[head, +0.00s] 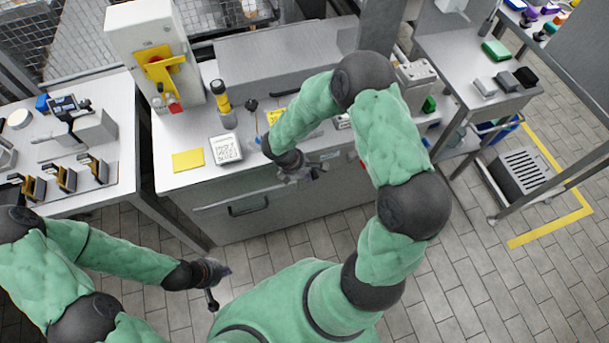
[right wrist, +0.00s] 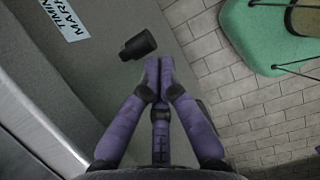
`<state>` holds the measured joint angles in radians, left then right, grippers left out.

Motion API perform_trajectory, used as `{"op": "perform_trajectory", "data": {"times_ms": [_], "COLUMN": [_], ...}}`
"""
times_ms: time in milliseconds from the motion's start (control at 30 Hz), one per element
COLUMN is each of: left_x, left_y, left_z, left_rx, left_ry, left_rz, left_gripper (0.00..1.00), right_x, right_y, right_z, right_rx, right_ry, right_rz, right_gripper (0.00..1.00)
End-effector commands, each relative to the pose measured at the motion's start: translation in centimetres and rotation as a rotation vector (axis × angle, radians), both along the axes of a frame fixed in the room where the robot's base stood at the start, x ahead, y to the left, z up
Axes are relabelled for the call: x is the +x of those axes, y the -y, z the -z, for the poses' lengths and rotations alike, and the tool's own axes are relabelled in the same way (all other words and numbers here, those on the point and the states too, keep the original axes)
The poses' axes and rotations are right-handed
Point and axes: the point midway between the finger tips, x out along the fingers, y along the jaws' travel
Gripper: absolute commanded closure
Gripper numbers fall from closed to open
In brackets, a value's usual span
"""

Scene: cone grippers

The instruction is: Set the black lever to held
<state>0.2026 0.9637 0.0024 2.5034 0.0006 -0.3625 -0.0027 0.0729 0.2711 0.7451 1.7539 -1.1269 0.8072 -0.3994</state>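A black lever (right wrist: 138,44) with a short cylindrical grip stands out from the grey cabinet front in the right wrist view, beside a printed label. My right gripper (right wrist: 159,75) has its purple fingers together, with nothing seen between them; the tips are just right of and below the lever's grip in that view. I cannot tell whether they touch it. In the head view my right gripper (head: 312,173) is at the cabinet front below the worktop edge, and it partly hides that area. My left gripper (head: 212,290) hangs low over the floor, away from the cabinet; its fingers are unclear.
The worktop (head: 185,135) carries a yellow pad (head: 188,160), a printed white block (head: 225,148) and a yellow-black cylinder (head: 221,98). A cabinet handle (head: 248,205) is left of my right gripper. The tiled floor (head: 270,235) in front is clear.

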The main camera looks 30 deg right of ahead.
Motion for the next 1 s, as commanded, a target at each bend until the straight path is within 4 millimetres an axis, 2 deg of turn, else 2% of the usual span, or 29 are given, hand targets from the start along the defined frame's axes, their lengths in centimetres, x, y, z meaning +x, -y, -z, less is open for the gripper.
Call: {"op": "perform_trajectory", "data": {"times_ms": [133,433,1000], "left_x": [0.0,0.0,0.0], "left_y": [0.0,0.0,0.0], "left_z": [0.1,0.1,0.7], "left_rx": [0.0,0.0,0.0], "left_ry": [0.0,0.0,0.0], "left_rz": [0.0,0.0,0.0], "left_gripper": [1.0,1.0,1.0], "right_x": [-0.4,-0.4,-0.1], "right_y": [1.3,1.3,-0.3], "right_z": [0.1,0.2,0.8], "right_rx": [-0.001,0.0,0.001], "right_ry": [-0.001,-0.004,-0.003], "right_rz": [0.003,0.001,0.0], "right_gripper": [1.0,1.0,1.0]}}
